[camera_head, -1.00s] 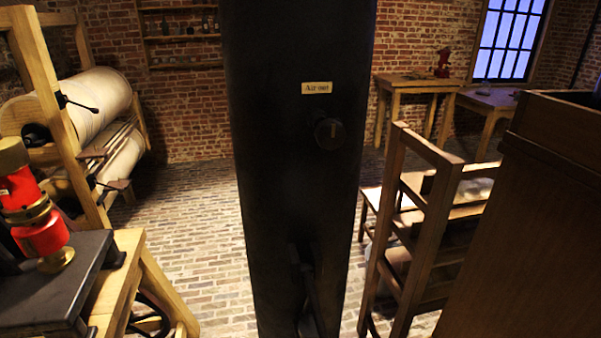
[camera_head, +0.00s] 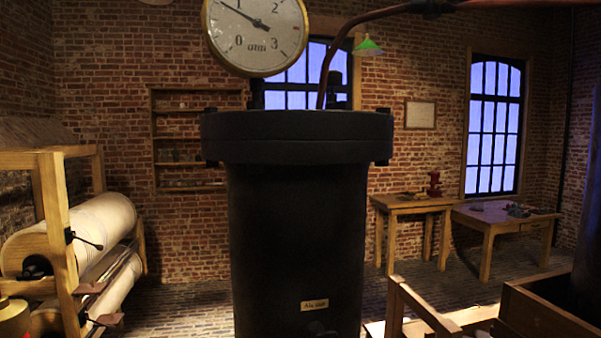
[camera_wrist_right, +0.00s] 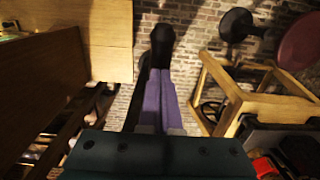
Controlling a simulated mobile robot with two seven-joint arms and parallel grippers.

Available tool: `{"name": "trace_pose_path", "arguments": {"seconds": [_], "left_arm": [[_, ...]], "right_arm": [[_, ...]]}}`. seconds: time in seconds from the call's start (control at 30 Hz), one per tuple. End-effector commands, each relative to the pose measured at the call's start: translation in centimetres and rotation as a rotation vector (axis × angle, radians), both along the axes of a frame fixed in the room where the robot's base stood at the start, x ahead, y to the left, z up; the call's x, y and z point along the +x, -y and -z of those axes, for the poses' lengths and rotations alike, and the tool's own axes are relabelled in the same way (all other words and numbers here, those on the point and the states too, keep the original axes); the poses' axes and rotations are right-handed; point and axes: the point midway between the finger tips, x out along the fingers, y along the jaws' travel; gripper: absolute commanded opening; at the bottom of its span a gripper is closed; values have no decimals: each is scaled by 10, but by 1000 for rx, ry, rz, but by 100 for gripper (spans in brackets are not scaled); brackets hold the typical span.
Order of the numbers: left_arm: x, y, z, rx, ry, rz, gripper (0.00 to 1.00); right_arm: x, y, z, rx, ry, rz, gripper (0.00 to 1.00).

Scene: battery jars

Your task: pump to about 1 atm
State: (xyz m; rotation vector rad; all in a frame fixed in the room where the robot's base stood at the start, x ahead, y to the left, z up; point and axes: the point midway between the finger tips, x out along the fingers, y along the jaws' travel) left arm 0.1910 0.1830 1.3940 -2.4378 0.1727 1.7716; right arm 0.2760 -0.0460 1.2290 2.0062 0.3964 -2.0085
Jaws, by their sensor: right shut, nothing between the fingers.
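The pressure gauge (camera_head: 257,38), a round white dial marked 0 to 3 "atai" with a brass rim, is cut off by the top edge of the head view. Its needle points up and left, a little short of the 1. Below it stands the black cylinder (camera_head: 296,220) with a flanged lid and a small label (camera_head: 314,305). In the right wrist view my right gripper (camera_wrist_right: 161,72) has its purple fingers together and holds nothing. A black round-ended bar (camera_wrist_right: 162,38) lies beside and beyond the fingertips; I cannot tell whether they touch. My left gripper is not in view.
A wooden frame with pale rollers (camera_head: 75,235) stands at the left. Wooden tables (camera_head: 415,203) stand at the back right. A copper pipe (camera_head: 345,40) rises behind the lid. In the wrist view a wooden stand (camera_wrist_right: 232,95) is right of the fingers.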

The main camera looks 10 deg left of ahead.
Motion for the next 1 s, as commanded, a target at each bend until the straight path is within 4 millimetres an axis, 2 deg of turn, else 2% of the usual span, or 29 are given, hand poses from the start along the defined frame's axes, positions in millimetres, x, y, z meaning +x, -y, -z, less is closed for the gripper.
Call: {"name": "trace_pose_path", "arguments": {"seconds": [0.17, 1.0], "left_arm": [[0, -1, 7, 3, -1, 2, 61], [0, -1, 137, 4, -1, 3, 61]], "right_arm": [[0, 0, 7, 0, 0, 0, 0], [0, 0, 145, 0, 1, 1, 0]]}}
